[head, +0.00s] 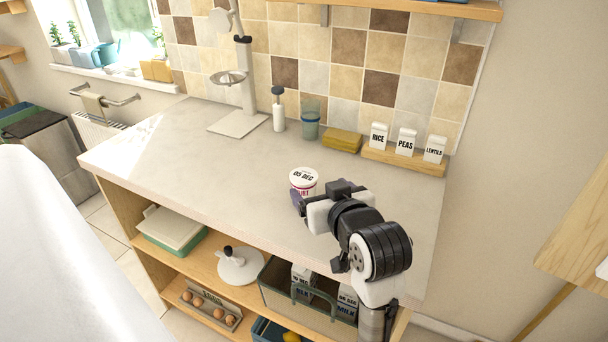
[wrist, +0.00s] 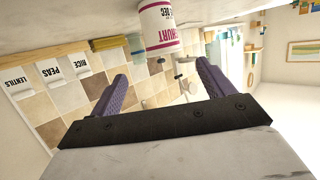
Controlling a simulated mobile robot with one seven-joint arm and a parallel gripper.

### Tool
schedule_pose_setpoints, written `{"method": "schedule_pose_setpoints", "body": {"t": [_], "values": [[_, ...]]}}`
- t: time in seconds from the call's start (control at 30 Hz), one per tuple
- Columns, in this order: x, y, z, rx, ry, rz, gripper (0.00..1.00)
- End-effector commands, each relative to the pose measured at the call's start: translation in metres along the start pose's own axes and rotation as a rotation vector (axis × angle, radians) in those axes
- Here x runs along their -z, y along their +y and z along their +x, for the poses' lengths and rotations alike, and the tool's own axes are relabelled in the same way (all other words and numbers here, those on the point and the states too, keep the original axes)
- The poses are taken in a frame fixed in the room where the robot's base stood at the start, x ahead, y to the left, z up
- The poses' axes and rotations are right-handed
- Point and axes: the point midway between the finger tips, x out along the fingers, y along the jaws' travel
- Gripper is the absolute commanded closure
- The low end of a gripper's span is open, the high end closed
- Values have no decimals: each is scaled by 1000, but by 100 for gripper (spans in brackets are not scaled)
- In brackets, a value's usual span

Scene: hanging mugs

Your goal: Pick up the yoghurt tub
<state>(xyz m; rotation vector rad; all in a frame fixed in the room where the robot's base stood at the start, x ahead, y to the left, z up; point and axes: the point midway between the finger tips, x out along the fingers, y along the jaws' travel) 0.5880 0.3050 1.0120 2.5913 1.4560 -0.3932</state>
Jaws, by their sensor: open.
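In the wrist view, the tub (wrist: 158,30) appears upside down at the top of the picture, beyond my fingertips. My gripper (wrist: 161,70) is open and empty, with its purple fingers spread on either side of the tub's line. In the head view, my gripper (head: 298,201) is close to the tub's near side and partly hides its lower part. I cannot tell whether they touch.
A wooden rack with rice, peas and lentils cartons (head: 406,142), a yellow sponge-like block (head: 342,140), a blue-banded glass (head: 310,121) and a soap bottle (head: 278,112) line the wall. A white stand (head: 240,122) is farther left. The worktop (head: 190,150) left of the tub is clear.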

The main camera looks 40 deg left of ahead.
Motion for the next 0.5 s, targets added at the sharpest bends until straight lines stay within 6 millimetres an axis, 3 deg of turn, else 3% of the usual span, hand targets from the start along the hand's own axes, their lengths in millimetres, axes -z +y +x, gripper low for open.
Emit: {"method": "schedule_pose_setpoints", "body": {"t": [0.1, 0.3, 0.5], "values": [[3, -2, 2, -2, -6, 2, 19], [0, -2, 45, 0, -4, -2, 19], [-1, -2, 60, -3, -1, -2, 19]]}}
